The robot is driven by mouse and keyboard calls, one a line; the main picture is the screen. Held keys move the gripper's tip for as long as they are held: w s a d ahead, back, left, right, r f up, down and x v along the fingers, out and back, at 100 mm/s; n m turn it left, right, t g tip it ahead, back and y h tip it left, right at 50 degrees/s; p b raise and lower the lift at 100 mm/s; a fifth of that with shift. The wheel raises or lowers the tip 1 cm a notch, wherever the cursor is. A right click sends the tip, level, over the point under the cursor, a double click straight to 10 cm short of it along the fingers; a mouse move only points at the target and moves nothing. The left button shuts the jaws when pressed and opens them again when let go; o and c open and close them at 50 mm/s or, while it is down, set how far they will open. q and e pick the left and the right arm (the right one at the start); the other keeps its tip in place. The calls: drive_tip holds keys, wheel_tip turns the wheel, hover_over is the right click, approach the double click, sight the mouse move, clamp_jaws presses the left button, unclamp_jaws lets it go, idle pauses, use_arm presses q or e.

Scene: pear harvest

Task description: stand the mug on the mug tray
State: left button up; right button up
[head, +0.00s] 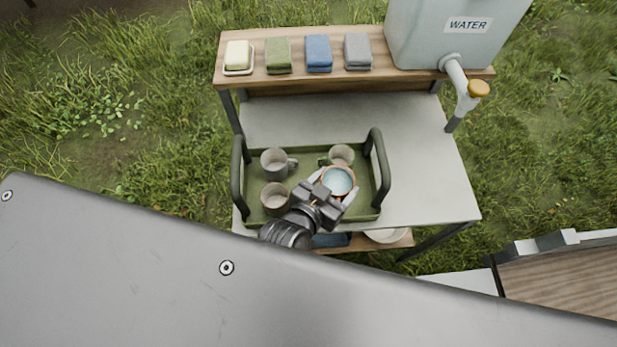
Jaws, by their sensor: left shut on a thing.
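The mug (338,180), with a brown rim and a pale blue inside, is between the fingers of my left gripper (332,192). The gripper is shut on it, reaching in from the front. The mug appears upright, over the right front part of the green mug tray (364,207). Whether its base touches the tray floor cannot be told from above. The tray has a dark raised handle at each end. Three other mugs stand in it: a grey one (273,163) back left, a brownish one (274,198) front left, and a grey-green one (342,155) behind the held mug. My right gripper is not in view.
The tray stands on a grey table (430,170), clear to its right. A wooden shelf (400,63) behind holds soap (238,57), folded cloths (318,53) and a water tank (450,35) with a tap (463,85). Pale plates (385,236) lie on a lower shelf.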

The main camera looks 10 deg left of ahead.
sight(344, 183)
use_arm(q)
drive_tip(key=s+d+p, duration=0.2)
drive_tip(key=s+p, duration=0.1)
drive_tip(key=s, duration=0.4)
drive_tip(key=shift+n, duration=0.3)
drive_tip(key=w+f, duration=0.1)
drive_tip(key=w, duration=0.1)
drive_tip(key=w+f, duration=0.1)
drive_tip(key=w, duration=0.1)
drive_tip(key=w+f, duration=0.1)
drive_tip(key=w, duration=0.2)
drive_tip(key=shift+f, duration=0.2)
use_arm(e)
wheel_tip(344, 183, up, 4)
use_arm(q)
drive_tip(key=shift+y, duration=0.3)
drive_tip(key=w+f+b, duration=0.5)
drive_tip(key=b, duration=0.2)
drive_tip(key=shift+w+d+f, duration=0.1)
drive_tip(key=shift+w+f, duration=0.1)
drive_tip(key=shift+w+f+b, duration=0.35)
drive_tip(key=shift+w+b, duration=0.2)
drive_tip(key=shift+b, duration=0.25)
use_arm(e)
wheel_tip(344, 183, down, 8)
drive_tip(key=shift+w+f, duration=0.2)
